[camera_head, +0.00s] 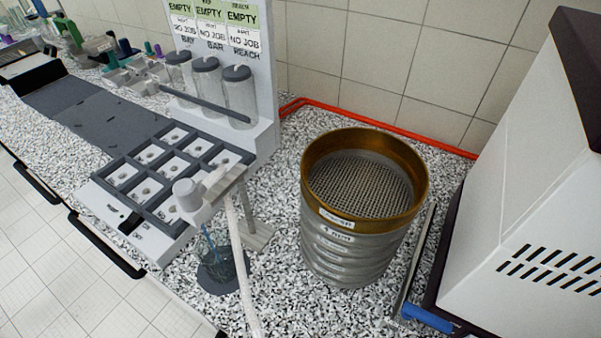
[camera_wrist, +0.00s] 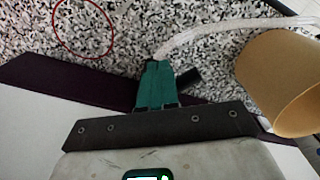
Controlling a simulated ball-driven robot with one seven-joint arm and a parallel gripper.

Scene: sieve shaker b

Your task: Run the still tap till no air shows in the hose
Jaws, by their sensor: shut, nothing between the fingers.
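A white tap-like fitting (camera_head: 197,194) stands on a thin post in the head view, over a glass beaker (camera_head: 218,252) on a dark round base. A pale hose (camera_head: 238,262) hangs from beside it to the lower picture edge. Whether it holds air is too small to tell. In the wrist view, my gripper (camera_wrist: 155,64) has its teal fingers shut, with nothing between them. A whitish, translucent hose (camera_wrist: 210,34) starts close by the fingertips and runs up to the right; I cannot tell whether they touch. My gripper is out of the head view.
A brass-rimmed sieve stack (camera_head: 328,218) stands mid-counter, with a blue-handled tool (camera_head: 426,318) beside the white machine (camera_head: 530,200) at right. A tray rack (camera_head: 150,168) is at left. In the wrist view, a tan cylinder (camera_wrist: 272,75) is right of my fingers and a red loop (camera_wrist: 113,30) lies left.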

